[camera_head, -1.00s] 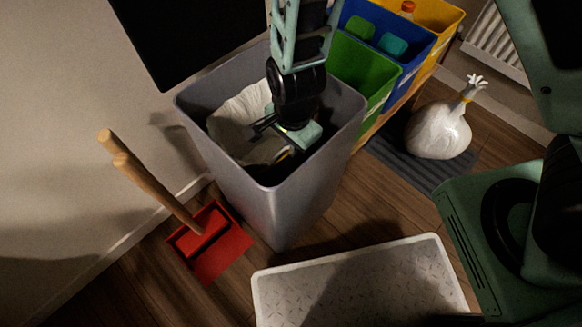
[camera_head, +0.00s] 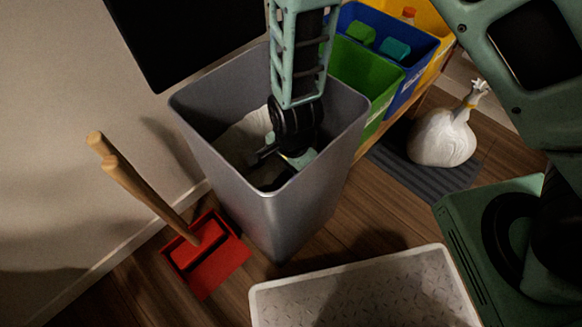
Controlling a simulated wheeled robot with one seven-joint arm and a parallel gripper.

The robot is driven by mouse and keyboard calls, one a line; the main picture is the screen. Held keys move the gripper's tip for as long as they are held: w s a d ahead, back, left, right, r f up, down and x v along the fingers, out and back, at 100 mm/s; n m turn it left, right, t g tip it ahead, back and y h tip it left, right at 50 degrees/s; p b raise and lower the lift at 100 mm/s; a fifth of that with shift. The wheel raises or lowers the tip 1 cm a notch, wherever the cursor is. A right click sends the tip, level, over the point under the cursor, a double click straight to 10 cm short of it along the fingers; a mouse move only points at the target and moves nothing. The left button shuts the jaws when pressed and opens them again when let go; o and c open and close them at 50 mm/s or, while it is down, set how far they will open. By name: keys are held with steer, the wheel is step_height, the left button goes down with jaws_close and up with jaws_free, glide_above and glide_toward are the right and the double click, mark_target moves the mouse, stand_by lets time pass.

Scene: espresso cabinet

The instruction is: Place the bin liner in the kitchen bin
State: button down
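The kitchen bin (camera_head: 290,215) is a tall grey open-topped bin in the middle of the view. The bin liner (camera_head: 243,140) is a pale whitish bag, down inside the bin below the rim, towards its left and far side. My gripper (camera_head: 270,172) reaches down through the bin's opening, at the liner's right side. Its fingertips are dark and partly hidden by the wrist and the bin's near wall. I cannot tell whether the fingers are shut on the liner.
Green (camera_head: 362,80), blue (camera_head: 415,55) and yellow (camera_head: 440,22) sorting bins stand behind at the right. A tied white bag (camera_head: 443,138) sits on a grey mat (camera_head: 420,177). A red dustpan (camera_head: 207,262) with wooden handles is at left. A pale tray (camera_head: 365,285) lies in front.

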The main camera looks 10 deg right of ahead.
steer(key=c, duration=1.6)
jaws_free()
steer(key=s+r+n+p, duration=0.2)
steer(key=r+n, duration=0.1)
steer(key=r, duration=0.6)
steer(key=s+r+n+g+y+p, duration=0.1)
steer(key=s+r+n+p, duration=0.15)
steer(key=r, duration=0.55)
steer(key=s+r+n+p, duration=0.2)
steer(key=r+n, duration=0.2)
steer(key=r, duration=0.5)
steer(key=s+d+r+n, duration=0.2)
steer(key=n, duration=0.1)
steer(key=s+d+r+n, duration=0.2)
steer(key=n, duration=0.1)
steer(key=s+d+r+n, duration=0.2)
steer(key=n, duration=0.1)
steer(key=shift+d+r+n+t+h, duration=0.25)
steer(key=shift+d+r+t+h, duration=0.05)
steer(key=shift+d+r+h, duration=0.1)
